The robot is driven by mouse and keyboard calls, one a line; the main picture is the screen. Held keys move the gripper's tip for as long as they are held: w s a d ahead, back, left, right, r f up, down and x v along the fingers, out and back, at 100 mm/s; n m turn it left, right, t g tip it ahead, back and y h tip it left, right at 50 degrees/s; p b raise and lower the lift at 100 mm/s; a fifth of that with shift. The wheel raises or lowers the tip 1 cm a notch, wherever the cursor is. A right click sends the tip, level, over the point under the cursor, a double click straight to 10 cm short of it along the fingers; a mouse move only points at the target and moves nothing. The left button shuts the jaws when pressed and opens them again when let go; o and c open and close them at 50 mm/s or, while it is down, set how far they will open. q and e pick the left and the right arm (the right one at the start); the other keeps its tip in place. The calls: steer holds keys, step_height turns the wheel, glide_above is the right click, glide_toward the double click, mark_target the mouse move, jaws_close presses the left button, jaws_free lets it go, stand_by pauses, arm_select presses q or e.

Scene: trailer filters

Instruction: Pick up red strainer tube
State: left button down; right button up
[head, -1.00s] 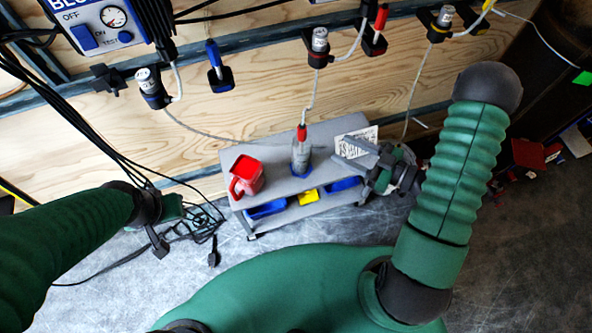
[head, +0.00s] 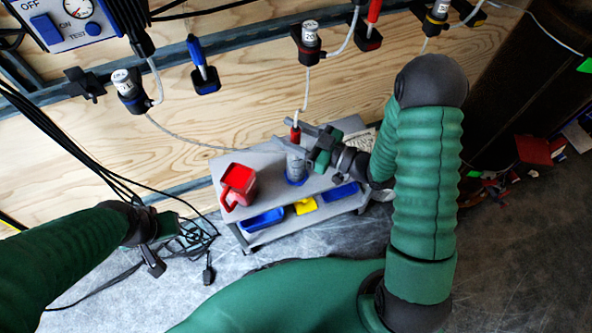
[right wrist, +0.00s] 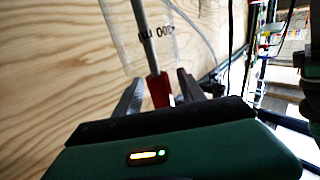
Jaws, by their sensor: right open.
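The red strainer tube (head: 295,133) stands in a clear graduated cylinder (head: 296,168) on the grey cart, its red end above the rim.
A red jug (head: 238,184) stands at the left of the grey cart (head: 262,163). Blue bins (head: 262,221) and a yellow bin (head: 305,206) are on the lower shelf. Black cables hang at the left. A wooden wall with hanging sensors is behind.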

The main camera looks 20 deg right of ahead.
steer(key=shift+w+a+r, duration=0.1)
steer(key=shift+w+a, duration=0.1)
steer(key=shift+a, duration=0.15)
jaws_close()
stand_by(1.2)
